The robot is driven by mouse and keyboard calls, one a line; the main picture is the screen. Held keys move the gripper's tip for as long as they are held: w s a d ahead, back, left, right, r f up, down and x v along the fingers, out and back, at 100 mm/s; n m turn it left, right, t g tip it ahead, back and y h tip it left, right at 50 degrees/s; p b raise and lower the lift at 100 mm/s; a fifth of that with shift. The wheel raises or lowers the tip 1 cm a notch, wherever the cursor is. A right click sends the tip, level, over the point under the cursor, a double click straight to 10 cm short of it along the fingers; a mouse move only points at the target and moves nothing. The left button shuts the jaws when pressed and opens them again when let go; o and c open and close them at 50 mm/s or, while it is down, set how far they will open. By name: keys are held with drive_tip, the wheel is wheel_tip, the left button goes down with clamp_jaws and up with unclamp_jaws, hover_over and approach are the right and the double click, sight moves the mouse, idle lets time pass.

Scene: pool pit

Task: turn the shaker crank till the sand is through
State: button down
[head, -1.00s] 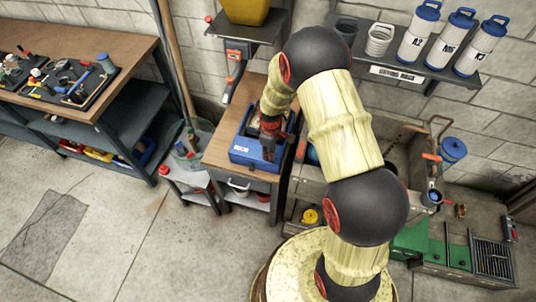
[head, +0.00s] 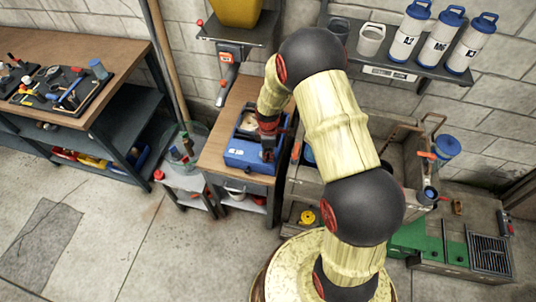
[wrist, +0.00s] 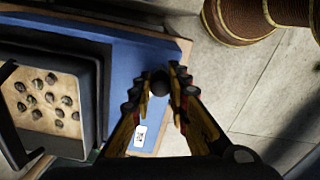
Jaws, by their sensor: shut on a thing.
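The shaker is a blue box (head: 247,153) on a small wooden-topped bench, with a dark-framed tray at its back. In the wrist view, pale sand with several dark stones (wrist: 50,98) lies in the tray, left of my gripper. The blue body (wrist: 125,65) with a white label runs beside the tray. My gripper (wrist: 160,85) is shut on a dark round crank knob (wrist: 159,80) at the right of the box. In the head view my gripper (head: 268,150) is over the box's right side. The rest of the crank is hidden.
A yellow hopper (head: 238,12) stands on a shelf above and behind. A small grey cart (head: 185,175) is left of the bench. A workbench (head: 100,75) stands at far left, a stone sink (head: 400,150) at right. The floor in front is clear.

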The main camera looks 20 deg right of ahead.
drive_tip(key=shift+w+r, duration=0.1)
drive_tip(key=c, duration=1.7)
unclamp_jaws()
wheel_tip(320, 180, up, 12)
drive_tip(key=shift+f, duration=0.1)
